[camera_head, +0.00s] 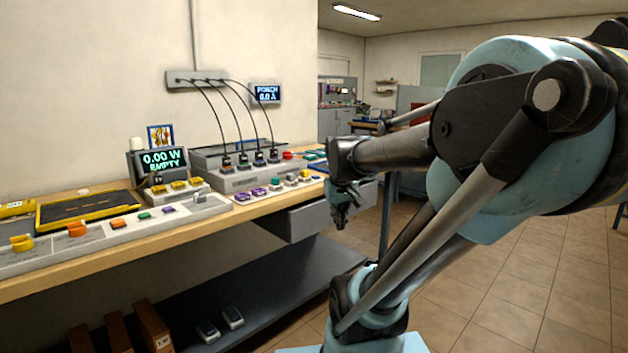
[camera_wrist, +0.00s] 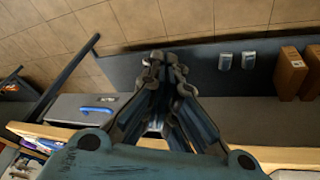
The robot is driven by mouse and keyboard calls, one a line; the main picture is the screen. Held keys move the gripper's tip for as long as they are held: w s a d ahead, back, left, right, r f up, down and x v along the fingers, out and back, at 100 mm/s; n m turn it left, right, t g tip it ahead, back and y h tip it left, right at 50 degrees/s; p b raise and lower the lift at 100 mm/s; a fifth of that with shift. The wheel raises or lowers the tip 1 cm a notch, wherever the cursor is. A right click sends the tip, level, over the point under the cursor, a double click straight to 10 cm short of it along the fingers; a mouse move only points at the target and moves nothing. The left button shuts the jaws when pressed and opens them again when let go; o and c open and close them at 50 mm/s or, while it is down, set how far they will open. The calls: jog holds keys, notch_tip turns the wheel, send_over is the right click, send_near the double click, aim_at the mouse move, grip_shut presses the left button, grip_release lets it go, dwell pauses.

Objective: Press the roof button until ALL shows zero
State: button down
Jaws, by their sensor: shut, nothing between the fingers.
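A wall display (camera_head: 265,93) reads "PORCH" and 0.0 A; no screen in view reads ALL. A desk display (camera_head: 162,160) reads 0.00 W EMPTY. Coloured buttons or switches (camera_head: 262,189), purple, green and yellow, line the front of the grey panel at the bench's right end; their labels are too small to read, so I cannot tell which is the roof button. My gripper (camera_head: 343,218) is shut and empty, right of the panel and apart from it. In the wrist view its closed fingers (camera_wrist: 165,62) point over the lower shelf and floor.
The wooden bench (camera_head: 85,271) carries a long grey strip with coloured switches (camera_head: 77,229) and a yellow-edged black tray (camera_head: 88,193). Black cables run from a wall plate (camera_head: 197,78) to plugs. Tiled floor (camera_head: 520,285) is open at right.

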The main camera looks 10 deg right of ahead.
jog(key=w+r+n+t, duration=0.1)
jog(key=w+r, duration=0.4)
jog(key=w, duration=0.6)
jog(key=w+r+n+t, duration=0.1)
jog(key=w+r, duration=0.4)
jog(key=w, duration=0.5)
notch_tip(320, 180, up, 4)
jog(key=n+t+h, duration=0.1)
jog(key=n+t, duration=0.2)
send_over(315, 176)
jog(key=shift+w+a, duration=0.2)
jog(key=shift+a, duration=0.25)
jog(key=shift+f, duration=0.1)
jog(key=shift+f, duration=4.3)
jog(key=shift+f, duration=0.1)
jog(key=shift+s+f, duration=0.1)
jog(key=shift+f, duration=0.1)
